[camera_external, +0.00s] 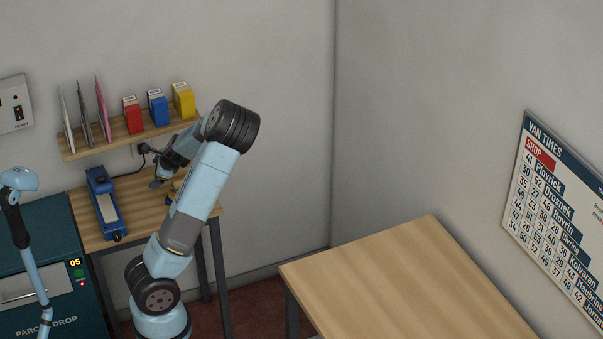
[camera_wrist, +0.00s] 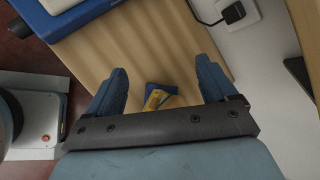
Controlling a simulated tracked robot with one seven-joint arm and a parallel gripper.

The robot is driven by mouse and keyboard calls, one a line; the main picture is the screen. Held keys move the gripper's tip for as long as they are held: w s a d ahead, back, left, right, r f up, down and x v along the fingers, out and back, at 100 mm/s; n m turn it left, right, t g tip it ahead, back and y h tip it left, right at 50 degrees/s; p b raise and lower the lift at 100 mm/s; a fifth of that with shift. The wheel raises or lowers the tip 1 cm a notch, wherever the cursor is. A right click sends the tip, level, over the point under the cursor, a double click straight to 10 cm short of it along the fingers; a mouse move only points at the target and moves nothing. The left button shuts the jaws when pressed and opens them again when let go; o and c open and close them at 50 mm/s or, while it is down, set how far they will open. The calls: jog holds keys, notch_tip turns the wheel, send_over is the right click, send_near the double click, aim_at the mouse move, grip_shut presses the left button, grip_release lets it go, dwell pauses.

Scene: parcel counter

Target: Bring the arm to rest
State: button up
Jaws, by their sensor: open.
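My arm (camera_external: 200,195) is raised, with its elbow high and its forearm reaching down and back over the small wooden side table (camera_external: 140,205). My gripper (camera_external: 157,183) is above that table, partly hidden by the arm in the external view. In the wrist view my gripper (camera_wrist: 160,75) is open, its two blue fingers wide apart with nothing held. A small yellow and blue object (camera_wrist: 155,99) shows below, between the fingers, apart from them. I cannot tell what it is.
A blue device (camera_external: 105,203) lies on the side table. A wall shelf (camera_external: 132,138) with envelopes and red, blue and yellow boxes is close above my gripper. A teal parcel drop cabinet (camera_external: 45,270) stands left. A larger bare table (camera_external: 400,280) is right. A socket (camera_wrist: 232,13) is on the wall.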

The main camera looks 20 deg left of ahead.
jog(key=s+d+r+n+h, duration=0.3)
jog(key=s+d+n+h, duration=0.35)
jog(key=d, duration=0.45)
jog(key=s+d+r+n+t+h, duration=0.1)
jog(key=s+d+r+n, duration=0.2)
jog(key=s+d+r, duration=0.3)
jog(key=s+d+r+n+t, duration=0.1)
jog(key=s+d+r+n, duration=0.2)
jog(key=s+d+r, duration=0.4)
jog(key=s+r, duration=0.4)
jog(key=s, duration=0.1)
jog(key=shift+s+d+t+h, duration=0.2)
jog(key=shift+d+t+h, duration=0.1)
jog(key=shift+t+h, duration=0.1)
jog(key=shift+r+n, duration=0.1)
jog(key=shift+n, duration=0.15)
